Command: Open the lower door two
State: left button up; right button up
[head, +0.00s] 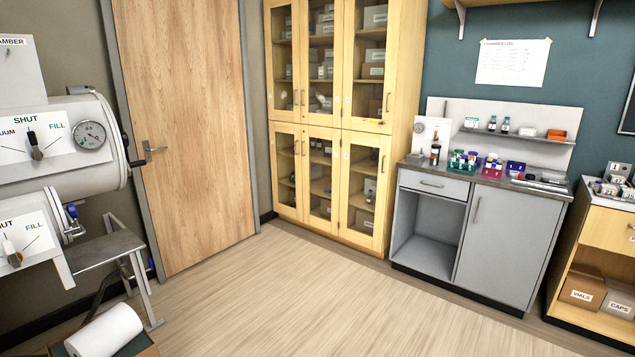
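A tall light-wood cabinet (403,75) with glass-paned doors stands against the back wall in the head view. Its lower row has a left door (274,165), a middle door (306,195) and a right door (345,200). All three look shut, with shelves and boxes visible behind the glass. Dark upright handles show on these doors, the clearest being the right door's handle (382,163). Small pale tags on the doors are too small to read, so I cannot tell which is numbered two. Neither of my grippers is in view.
Open wooden floor (270,300) lies before the cabinet. A wooden room door (190,130) is at left. Chamber equipment (60,160), a grey stand (105,248) and a white roll (103,330) occupy the left edge. A grey counter unit (505,240) adjoins the cabinet at right.

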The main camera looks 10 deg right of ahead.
aim_at(331, 228)
jog(key=z, duration=0.5)
jog(key=k, duration=0.6)
jog(key=z, duration=0.35)
jog(key=i, duration=0.65)
jog(key=u, duration=0.95)
jog(key=i, duration=2.35)
jog(key=u, duration=0.2)
jog(key=i, duration=2.25)
jog(key=z, duration=1.25)
jog(key=i, duration=1.55)
jog(key=z, duration=0.7)
